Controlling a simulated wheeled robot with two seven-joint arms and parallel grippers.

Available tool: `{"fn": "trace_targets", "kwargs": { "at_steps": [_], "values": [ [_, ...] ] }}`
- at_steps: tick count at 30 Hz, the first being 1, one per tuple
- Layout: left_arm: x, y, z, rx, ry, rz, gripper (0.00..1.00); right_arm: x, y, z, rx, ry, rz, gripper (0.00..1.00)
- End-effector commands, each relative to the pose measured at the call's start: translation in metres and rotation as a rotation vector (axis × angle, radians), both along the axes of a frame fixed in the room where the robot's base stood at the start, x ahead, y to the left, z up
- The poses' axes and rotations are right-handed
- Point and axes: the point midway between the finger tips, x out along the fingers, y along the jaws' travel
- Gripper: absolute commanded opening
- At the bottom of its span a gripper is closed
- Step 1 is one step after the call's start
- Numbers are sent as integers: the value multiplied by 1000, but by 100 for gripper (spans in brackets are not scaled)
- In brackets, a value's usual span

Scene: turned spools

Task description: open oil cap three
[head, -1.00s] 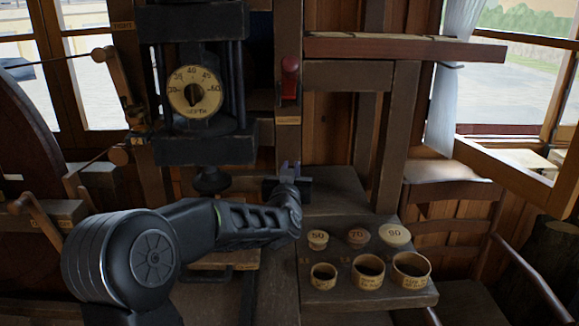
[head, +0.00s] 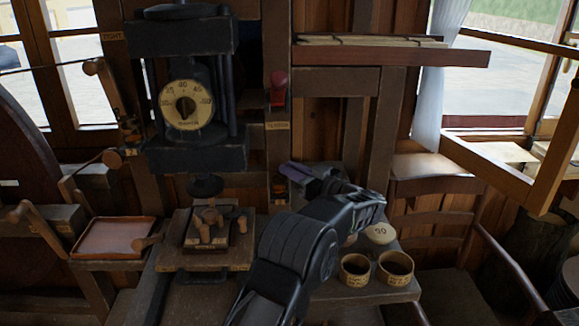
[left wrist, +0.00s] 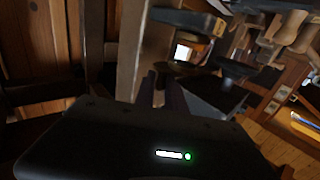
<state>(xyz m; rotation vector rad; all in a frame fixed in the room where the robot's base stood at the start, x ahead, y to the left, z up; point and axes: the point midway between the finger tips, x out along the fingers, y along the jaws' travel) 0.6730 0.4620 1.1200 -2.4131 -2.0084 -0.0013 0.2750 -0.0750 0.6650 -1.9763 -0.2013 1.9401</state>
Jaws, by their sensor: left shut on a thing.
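My left gripper (head: 291,170) is by the dark wooden post (head: 277,95), just above the stepped shelf at the middle of the head view. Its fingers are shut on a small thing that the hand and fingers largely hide. In the left wrist view the two fingers (left wrist: 164,82) point toward a small dark rounded thing (left wrist: 182,68) beside a wooden post. I cannot make out a number on it, so I cannot tell whether it is oil cap three. My right gripper is not in view.
A press with a round dial (head: 186,104) stands left of my arm, above a wooden block with pegs (head: 214,228). Wooden cups (head: 395,268) and a lid marked 90 (head: 380,233) sit on the right shelf, partly behind my arm. A pink-lined tray (head: 115,238) is at left.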

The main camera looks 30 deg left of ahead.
Motion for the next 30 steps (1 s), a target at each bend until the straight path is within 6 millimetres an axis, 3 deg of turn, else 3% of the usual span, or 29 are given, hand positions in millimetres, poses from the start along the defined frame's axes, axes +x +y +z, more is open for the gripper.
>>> {"fn": "trace_targets", "kwargs": {
  "at_steps": [9,26,27,30],
  "values": [
    [6,1,3,3,-2,124,0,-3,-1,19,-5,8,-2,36],
    [6,3,1,-1,-1,158,0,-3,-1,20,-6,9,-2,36],
    [6,3,1,-1,-1,158,17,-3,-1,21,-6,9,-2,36],
    [6,3,1,-1,-1,157,25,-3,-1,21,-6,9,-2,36]
  ]
}}
